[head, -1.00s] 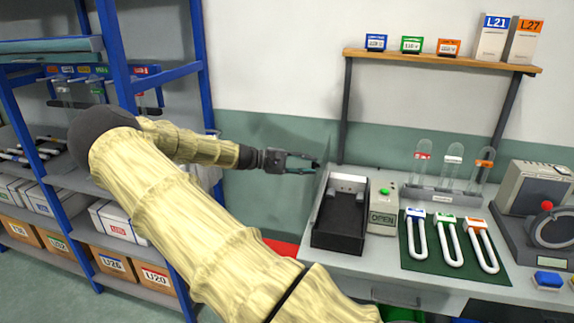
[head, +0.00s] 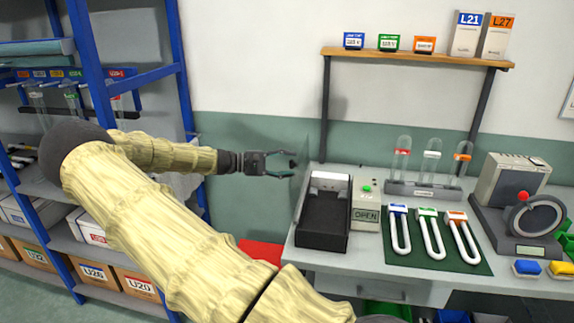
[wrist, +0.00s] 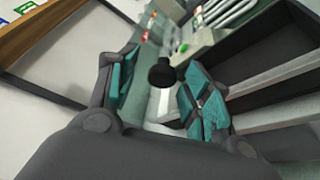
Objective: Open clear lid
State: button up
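The clear lid (head: 302,188) is a faint transparent panel. It stands raised, nearly upright, along the left side of the open black box (head: 322,219) on the bench. My gripper (head: 292,163) is at the upper part of the lid, left of the box, with its teal-padded fingers spread. In the wrist view my gripper (wrist: 158,85) is open, and a round black knob (wrist: 162,72) shows in the gap between the fingers, with no finger visibly pressing it. The exact edges of the lid are hard to make out.
A grey unit with a green button and an OPEN display (head: 366,215) stands right of the box. A green mat (head: 466,262) with U-shaped tubes and a tube rack (head: 424,190) lie farther right. A blue shelf frame (head: 183,100) is at left.

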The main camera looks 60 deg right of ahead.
jog(key=shift+a, duration=0.15)
jog(key=v, duration=1.2)
jog(key=shift+c, duration=0.3)
